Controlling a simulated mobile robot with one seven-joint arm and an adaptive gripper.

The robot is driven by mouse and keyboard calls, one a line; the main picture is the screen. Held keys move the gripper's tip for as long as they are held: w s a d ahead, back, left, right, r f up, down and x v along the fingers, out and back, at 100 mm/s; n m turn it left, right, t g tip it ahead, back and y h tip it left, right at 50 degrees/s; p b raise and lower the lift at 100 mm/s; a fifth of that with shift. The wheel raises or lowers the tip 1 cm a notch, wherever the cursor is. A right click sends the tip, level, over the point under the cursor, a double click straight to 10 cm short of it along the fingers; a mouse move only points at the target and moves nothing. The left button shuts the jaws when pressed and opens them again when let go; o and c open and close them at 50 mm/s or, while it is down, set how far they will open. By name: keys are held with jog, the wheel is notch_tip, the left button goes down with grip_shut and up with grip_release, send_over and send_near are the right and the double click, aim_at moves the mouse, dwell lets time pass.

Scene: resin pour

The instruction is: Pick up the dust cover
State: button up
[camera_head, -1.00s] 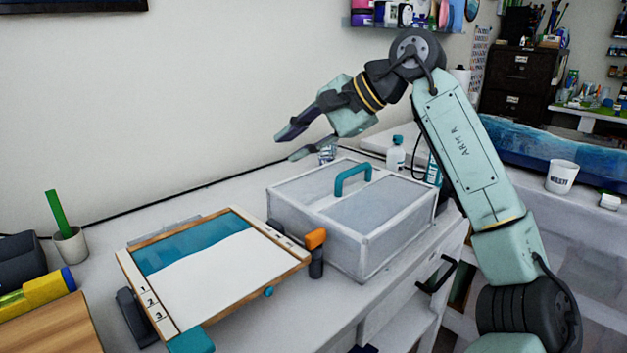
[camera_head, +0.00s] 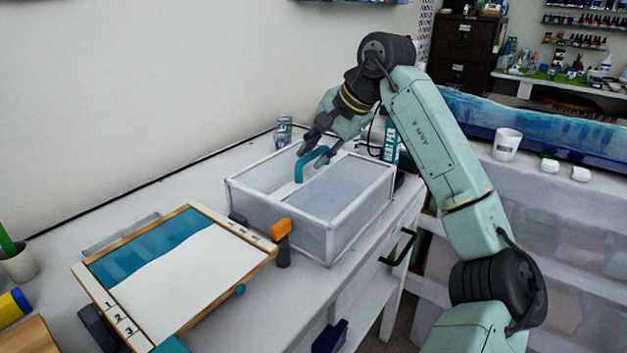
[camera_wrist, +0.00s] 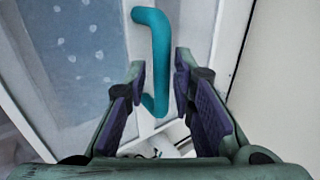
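The dust cover (camera_head: 355,222) is a clear box with white edges, standing on the white bench. A teal handle (camera_head: 300,172) stands on the bar across its top. My gripper (camera_head: 318,152) is above the cover at the handle's far end. In the wrist view my gripper (camera_wrist: 163,95) is open, with its two purple-padded fingers apart. The lower end of the teal handle (camera_wrist: 155,60) reaches between the fingers, with a visible gap on both sides. The cover's panel (camera_wrist: 75,45) shows at the left. Whether the fingers are level with the handle is hard to tell.
A framed board (camera_head: 190,280) with teal and white areas lies left of the cover. An orange-topped tool (camera_head: 281,240) stands close to the cover's front. A glass jar (camera_head: 284,128) and a heat pen bottle (camera_head: 391,140) are behind it. A white mug (camera_head: 506,145) is at right.

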jog(key=shift+x, duration=0.85)
jog(key=shift+c, duration=0.2)
grip_shut()
